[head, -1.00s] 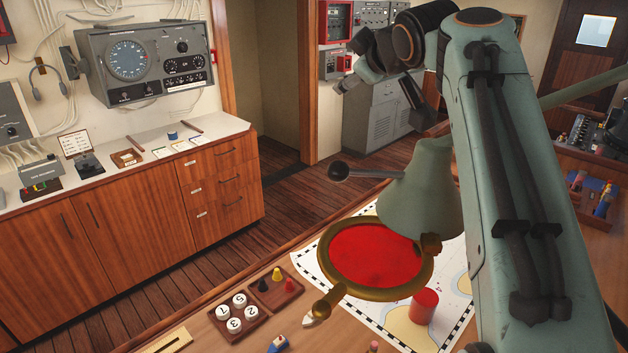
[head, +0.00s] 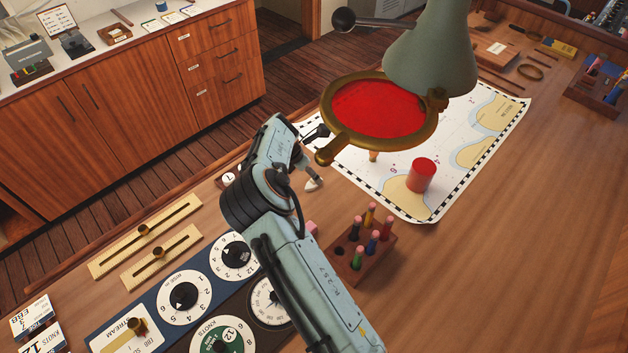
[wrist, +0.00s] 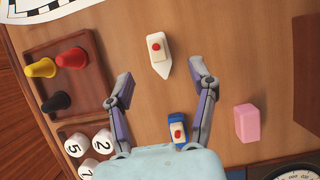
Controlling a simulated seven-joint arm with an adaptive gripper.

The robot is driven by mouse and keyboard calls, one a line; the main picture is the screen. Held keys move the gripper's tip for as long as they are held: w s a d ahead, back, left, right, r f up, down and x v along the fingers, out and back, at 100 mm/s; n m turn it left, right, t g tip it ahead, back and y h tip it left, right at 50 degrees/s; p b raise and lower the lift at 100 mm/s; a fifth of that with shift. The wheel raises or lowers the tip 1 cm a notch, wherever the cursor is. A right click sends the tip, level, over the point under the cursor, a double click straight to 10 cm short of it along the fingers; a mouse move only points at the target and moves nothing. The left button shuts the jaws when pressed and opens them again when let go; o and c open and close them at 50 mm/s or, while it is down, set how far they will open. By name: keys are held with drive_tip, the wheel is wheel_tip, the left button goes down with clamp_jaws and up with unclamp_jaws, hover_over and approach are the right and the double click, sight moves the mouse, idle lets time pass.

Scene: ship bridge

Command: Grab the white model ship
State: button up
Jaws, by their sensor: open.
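The white model ship (wrist: 157,57) has a red round top and lies on the wooden table. In the wrist view its pointed bow faces down the picture, toward the space between my fingers. In the head view the white ship (head: 312,184) shows just right of my gripper. My gripper (wrist: 161,77) is open and empty, one finger on each side of the ship's line, with the ship mostly beyond the fingertips. A blue ship (wrist: 178,130) with a white and red top sits closer to the palm, by the right finger; my arm hides it in the head view.
A pink block (wrist: 246,123) stands right of the fingers. A wooden tray with coloured pawns (wrist: 78,65) and numbered white discs (wrist: 102,142) lies to the left. A magnifier lamp (head: 380,108) overhangs the chart (head: 450,160). A red cylinder (head: 421,176) and peg rack (head: 360,260) are right of my arm.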

sight(313, 182)
drive_tip(key=x, duration=0.5)
drive_tip(key=c, duration=1)
